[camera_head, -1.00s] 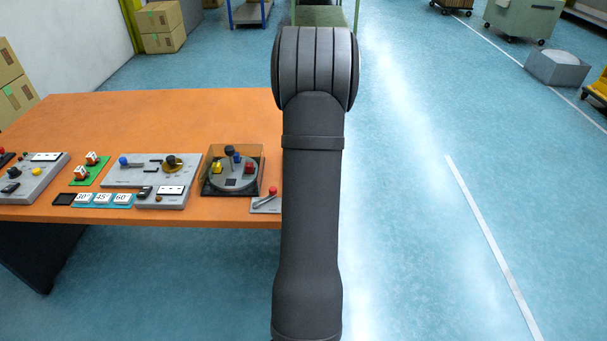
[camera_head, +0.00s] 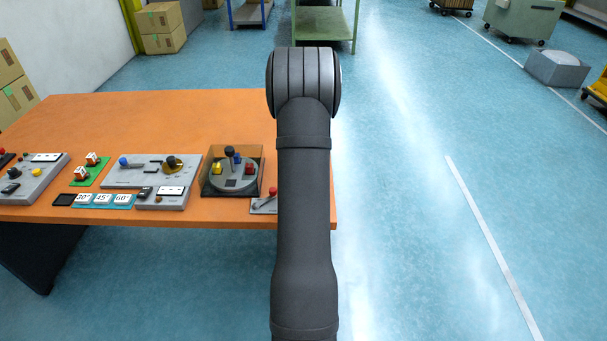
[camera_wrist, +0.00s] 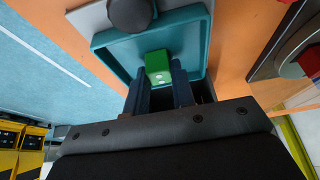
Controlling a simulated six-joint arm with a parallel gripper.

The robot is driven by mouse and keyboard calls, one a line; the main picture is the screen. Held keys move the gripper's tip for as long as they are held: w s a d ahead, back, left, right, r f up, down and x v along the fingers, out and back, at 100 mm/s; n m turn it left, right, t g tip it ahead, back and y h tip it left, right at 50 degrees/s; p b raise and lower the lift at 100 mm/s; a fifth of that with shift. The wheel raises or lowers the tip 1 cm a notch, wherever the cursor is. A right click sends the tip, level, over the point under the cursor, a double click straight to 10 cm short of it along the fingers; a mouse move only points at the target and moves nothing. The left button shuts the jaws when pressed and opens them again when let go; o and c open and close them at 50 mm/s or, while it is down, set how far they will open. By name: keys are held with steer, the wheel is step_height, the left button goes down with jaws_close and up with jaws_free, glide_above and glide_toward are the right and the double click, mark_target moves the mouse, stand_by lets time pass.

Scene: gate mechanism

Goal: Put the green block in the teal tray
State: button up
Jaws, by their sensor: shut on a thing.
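The green block (camera_wrist: 158,64) is between the two dark fingers of my gripper (camera_wrist: 160,80) in the wrist view, and the fingers are shut on it. The teal tray (camera_wrist: 198,40) lies behind the block in that view, with its rim around the block on the far side and both flanks. The block appears over the tray's inside; its height above the tray floor is hard to tell. In the head view my arm hides the gripper, the block and the tray.
A grey plate with a dark round knob (camera_wrist: 129,14) is just beyond the tray. In the head view, a small red-handled lever panel (camera_head: 264,204) and a round grey dial in an open box (camera_head: 232,175) stand left of my arm on the orange table (camera_head: 150,120).

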steer(key=o, duration=1)
steer(key=v, duration=1.2)
steer(key=shift+r, duration=0.2)
steer(key=shift+f, duration=0.1)
steer(key=x, duration=1.2)
steer(key=shift+f, duration=0.2)
steer(key=shift+r, duration=1.25)
steer(key=shift+f, duration=0.1)
